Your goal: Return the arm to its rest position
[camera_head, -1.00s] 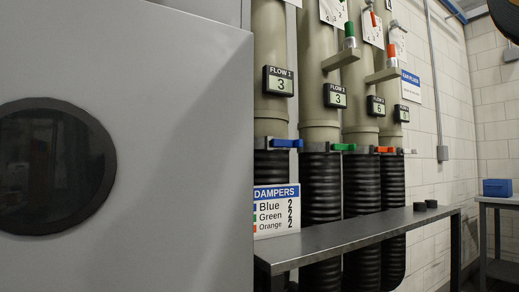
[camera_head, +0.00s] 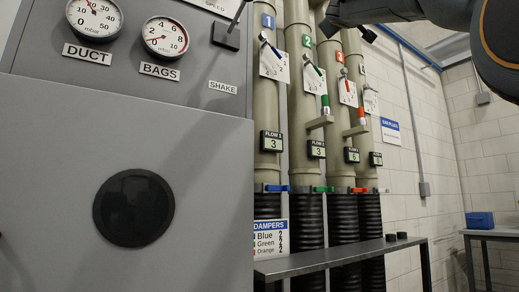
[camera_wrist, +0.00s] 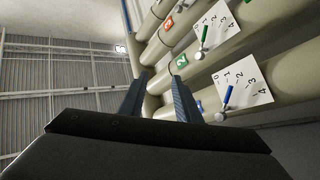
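My arm shows at the top right of the head view, with my gripper (camera_head: 347,30) at its left end near the tops of the pipes. In the wrist view my gripper (camera_wrist: 160,90) has its two fingers apart with nothing between them. Beyond the fingers are the beige pipes (camera_wrist: 215,60) and the white scale plates with a green handle (camera_wrist: 204,36) and a blue handle (camera_wrist: 227,95). No object is held. The fingers look clear of the handles, though the exact distance is hard to tell.
A grey cabinet (camera_head: 60,150) with gauges fills the left. Pipes carry flow displays and blue (camera_head: 277,188), green (camera_head: 323,189) and orange (camera_head: 359,190) damper levers. A metal shelf (camera_head: 340,255) runs before black hoses. A blue box (camera_head: 480,219) sits on a table (camera_head: 490,233) at right.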

